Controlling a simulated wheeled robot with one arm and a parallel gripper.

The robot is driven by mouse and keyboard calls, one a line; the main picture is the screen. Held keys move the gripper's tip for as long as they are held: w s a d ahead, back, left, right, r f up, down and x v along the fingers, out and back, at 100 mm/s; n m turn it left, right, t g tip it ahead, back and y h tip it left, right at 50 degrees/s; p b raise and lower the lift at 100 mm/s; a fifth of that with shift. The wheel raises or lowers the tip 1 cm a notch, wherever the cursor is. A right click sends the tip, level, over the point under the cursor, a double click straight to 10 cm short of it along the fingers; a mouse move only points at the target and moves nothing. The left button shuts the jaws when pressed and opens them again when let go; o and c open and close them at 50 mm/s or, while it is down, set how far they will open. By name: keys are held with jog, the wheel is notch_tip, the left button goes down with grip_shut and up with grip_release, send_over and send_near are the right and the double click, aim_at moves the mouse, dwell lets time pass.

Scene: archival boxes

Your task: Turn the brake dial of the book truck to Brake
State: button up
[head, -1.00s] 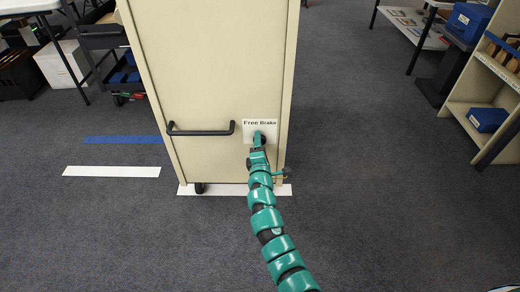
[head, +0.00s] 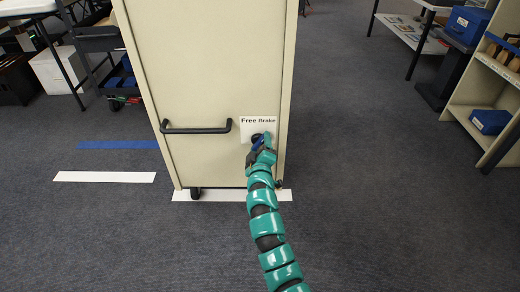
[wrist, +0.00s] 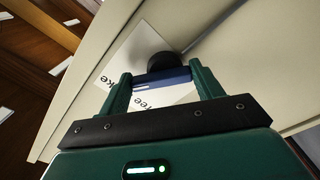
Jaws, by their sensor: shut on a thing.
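The book truck (head: 200,70) is a tall cream cabinet with a black bar handle (head: 196,129) on the end facing me. Right of the handle is a white plate (head: 246,128) lettered "Free" on the left and "Brake" on the right. The dark brake dial (head: 256,138) sits on the plate's lower part. My gripper (head: 262,146) is at the dial, shut on its blue grip. In the wrist view the blue grip (wrist: 165,76) lies between my two teal fingers, with the black round part (wrist: 163,64) behind it. My gripper partly covers the dial, and I cannot tell which word it points to.
The truck stands on a white floor strip (head: 233,195), with a wheel (head: 195,193) showing at its lower left. Another white strip (head: 105,177) and a blue strip (head: 118,145) lie to the left. A cream shelf (head: 476,125) stands at right. The carpet between is clear.

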jog(key=shift+m, duration=0.4)
jog(key=o, duration=1)
jog(key=shift+s, duration=0.15)
